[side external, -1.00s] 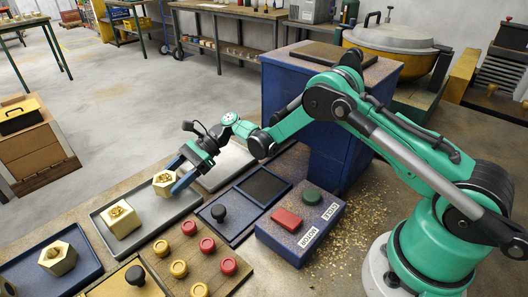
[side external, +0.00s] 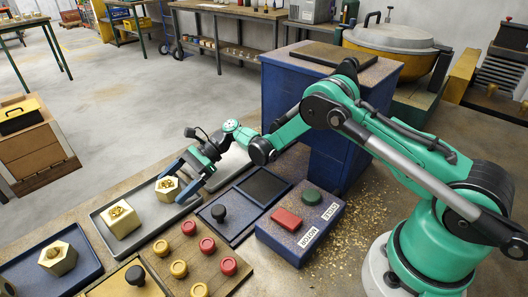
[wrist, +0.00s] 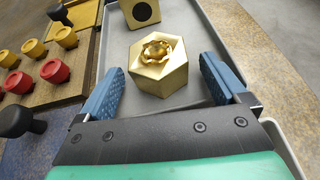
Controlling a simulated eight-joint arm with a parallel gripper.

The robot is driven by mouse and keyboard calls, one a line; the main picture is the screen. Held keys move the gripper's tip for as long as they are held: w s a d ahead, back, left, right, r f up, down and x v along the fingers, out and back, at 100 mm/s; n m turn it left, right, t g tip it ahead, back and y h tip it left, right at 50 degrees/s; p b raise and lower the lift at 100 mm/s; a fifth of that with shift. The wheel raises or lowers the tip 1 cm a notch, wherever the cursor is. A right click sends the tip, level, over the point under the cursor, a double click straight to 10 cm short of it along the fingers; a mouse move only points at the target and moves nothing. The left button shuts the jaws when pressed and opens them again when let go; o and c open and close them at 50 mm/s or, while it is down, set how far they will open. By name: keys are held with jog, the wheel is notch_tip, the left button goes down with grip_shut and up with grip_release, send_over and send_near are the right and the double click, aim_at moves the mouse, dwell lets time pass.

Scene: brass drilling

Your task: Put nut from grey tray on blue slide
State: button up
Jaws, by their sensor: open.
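A brass hex nut with curled shavings on top (side external: 167,188) sits in the grey tray (side external: 152,229). It also shows large in the wrist view (wrist: 158,75). A second brass piece (side external: 121,221) sits nearer the camera in the same tray; its dark hole shows in the wrist view (wrist: 146,12). My gripper (side external: 176,182) is open at the hex nut. In the wrist view its blue fingers stand on either side of the nut, with gaps, the nut slightly ahead. The blue slide (side external: 238,222), with a black knob and dark pad, lies right of the tray.
A blue tray (side external: 88,269) with another brass nut (side external: 57,258) is at lower left. A wooden board (side external: 204,269) carries red and yellow knobs. A yellow plate with a black knob (side external: 134,276) lies beside it. A blue button box (side external: 300,235) stands right of the slide.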

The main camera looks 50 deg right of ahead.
jog(key=shift+d+r, duration=0.15)
jog(key=shift+d, duration=0.25)
jog(key=shift+s+d+r, duration=0.1)
jog(key=shift+d+r, duration=0.8)
jog(key=shift+d, duration=0.1)
notch_tip(320, 180, up, 5)
jog(key=shift+a+r, duration=0.1)
jog(key=s+d+r+n+t+h, duration=0.2)
jog(key=s+d+r+n+h, duration=0.1)
jog(key=s+r+n+h, duration=0.1)
jog(key=s+d+r+n+t+h, duration=0.1)
jog(key=s+d+r+n+h, duration=0.2)
jog(key=s+n+h, duration=0.3)
jog(key=s+n, duration=0.2)
jog(key=n, duration=0.1)
jog(key=shift+s+r+t, duration=0.4)
jog(key=s+d+n+h, duration=0.1)
jog(key=n, duration=0.1)
jog(key=s+d+f+n+t+h, duration=0.1)
jog(key=s+n, duration=0.1)
jog(key=s+d+n+h, duration=0.1)
jog(key=shift+s+d+f+n+t, duration=0.15)
jog(key=shift+s+d+n+t, duration=0.2)
jog(key=shift+s+n+t, duration=0.05)
jog(key=shift+c, duration=0.5)
jog(key=shift+s+d+f, duration=0.1)
jog(key=shift+s+d, duration=0.05)
jog(key=shift+c, duration=1.3)
